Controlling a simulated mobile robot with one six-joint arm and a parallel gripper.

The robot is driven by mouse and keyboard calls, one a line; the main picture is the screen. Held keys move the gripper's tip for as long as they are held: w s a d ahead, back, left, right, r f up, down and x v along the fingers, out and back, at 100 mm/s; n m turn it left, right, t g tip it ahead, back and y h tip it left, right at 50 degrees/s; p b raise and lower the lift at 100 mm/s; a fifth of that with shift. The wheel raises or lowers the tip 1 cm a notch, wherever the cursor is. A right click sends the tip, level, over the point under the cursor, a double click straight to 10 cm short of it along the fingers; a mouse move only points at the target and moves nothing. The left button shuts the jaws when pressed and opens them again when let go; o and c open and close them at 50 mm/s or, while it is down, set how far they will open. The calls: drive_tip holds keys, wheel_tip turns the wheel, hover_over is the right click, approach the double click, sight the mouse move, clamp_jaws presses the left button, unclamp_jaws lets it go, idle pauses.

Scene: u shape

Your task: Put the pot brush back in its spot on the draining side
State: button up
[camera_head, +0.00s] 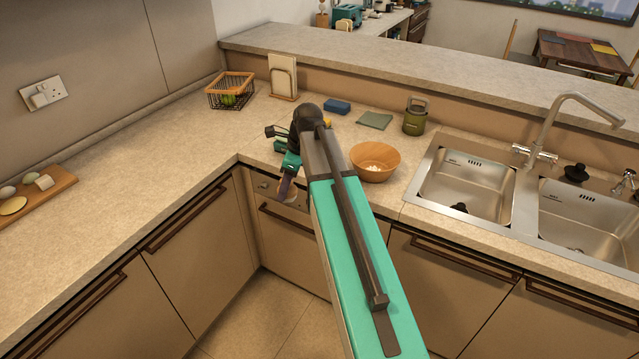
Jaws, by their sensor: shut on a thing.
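My gripper (288,172) hangs at the end of my teal arm, in front of the counter edge near the inner corner. It is shut on a small purplish-beige thing that points downward, which looks like the pot brush (286,190). The thing is small and partly covered by the gripper, so its details are unclear. It is held clear of the counter. The steel sink (466,187) is to the right, with a second basin (590,222) beyond a divider. I cannot tell which spot is the brush's own.
A wooden bowl (375,162) stands just right of my arm. Behind are a blue sponge (337,107), a green cloth (374,121) and a green canister (415,116). A wire basket (230,90) and upright boards (283,77) stand at the corner. The left counter is mostly clear.

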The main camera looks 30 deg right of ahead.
drive_tip(key=s+a+n+g+b, duration=0.2)
drive_tip(key=s+a+n+g, duration=0.1)
drive_tip(key=a+n, duration=0.8)
drive_tip(key=n+g, duration=0.1)
drive_tip(key=n, duration=0.3)
drive_tip(key=shift+s+f, duration=0.2)
drive_tip(key=shift+a, duration=0.15)
